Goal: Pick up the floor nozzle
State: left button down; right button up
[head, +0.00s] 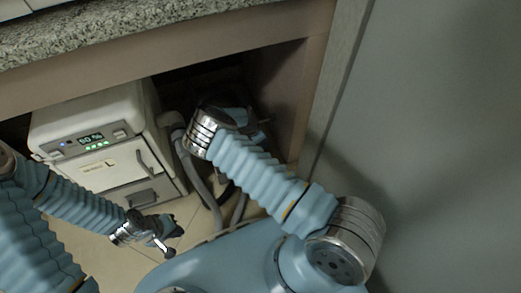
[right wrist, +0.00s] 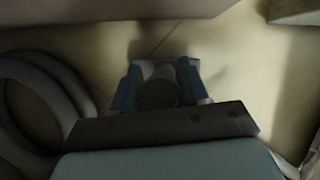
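A dark, round-ended piece with a grey upper part (right wrist: 158,92) shows in the right wrist view between my right gripper's blue fingers; it may be the floor nozzle's neck, but its full shape is hidden. My right gripper (right wrist: 158,78) has a finger on each side of this piece. I cannot tell whether they press on it. In the head view, my right arm reaches under the counter and its wrist hides most of the gripper. My left gripper (head: 168,236) is low over the floor in front of the white machine, with nothing visible in it; its finger gap is unclear.
A white machine (head: 98,130) with a lit panel stands under the granite counter (head: 120,30). A grey hose (head: 196,172) runs beside it; hose loops (right wrist: 40,75) show left in the right wrist view. A wooden side panel (head: 290,95) and a grey wall (head: 450,110) bound the right.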

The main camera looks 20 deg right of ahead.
grip_shut()
